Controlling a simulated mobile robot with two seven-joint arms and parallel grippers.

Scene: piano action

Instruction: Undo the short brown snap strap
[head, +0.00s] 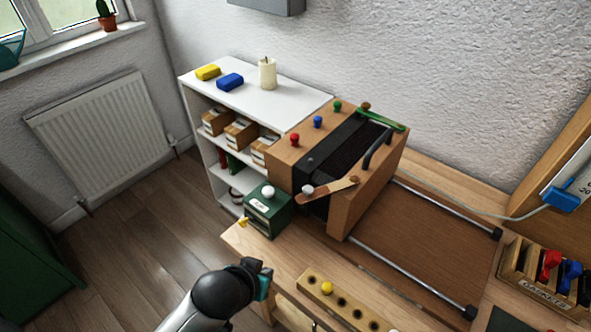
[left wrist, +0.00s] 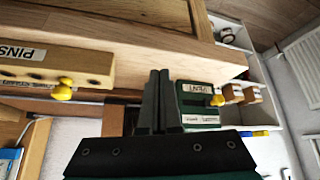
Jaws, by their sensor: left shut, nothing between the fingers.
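The short brown snap strap (head: 322,194) lies slantwise across the near upper edge of the wooden piano action (head: 350,205). A pale knob sits by its left end and a small brown stud by its right end. I cannot tell whether its snap is fastened. My left gripper (head: 265,283) is shut and empty, below and left of the strap, near the bench's front edge and apart from the strap. Its fingers also show in the left wrist view (left wrist: 156,98), where I cannot make out the strap. My right gripper is not in view.
A small green box (head: 268,212) with a white knob stands left of the action. A wooden peg block (head: 318,290) with a yellow peg lies near the front edge. Metal rails (head: 410,280) run right of the action; a rack (head: 545,285) of coloured-handled tools stands far right.

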